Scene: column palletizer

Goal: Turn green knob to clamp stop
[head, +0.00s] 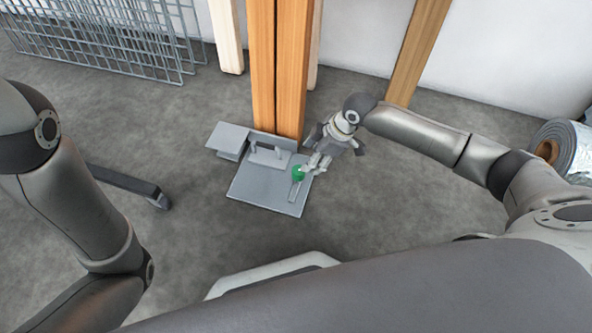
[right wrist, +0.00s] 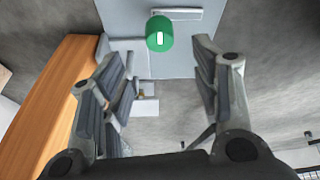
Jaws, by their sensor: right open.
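The green knob (head: 298,173) sits on a grey metal base plate (head: 262,188) at the foot of a wooden column. In the right wrist view the knob (right wrist: 159,33) is a round green cap with a white mark on it. My right gripper (head: 314,164) is close beside the knob. In the right wrist view the right gripper (right wrist: 155,58) is open, and the knob appears between and just beyond its fingertips. I cannot tell whether a finger touches it. My left arm shows at the left, but its gripper is out of view.
The wooden column (head: 278,75) rises from the back edge of the plate. A grey block (head: 228,139) and a small bracket (head: 266,154) stand on the plate's back side.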

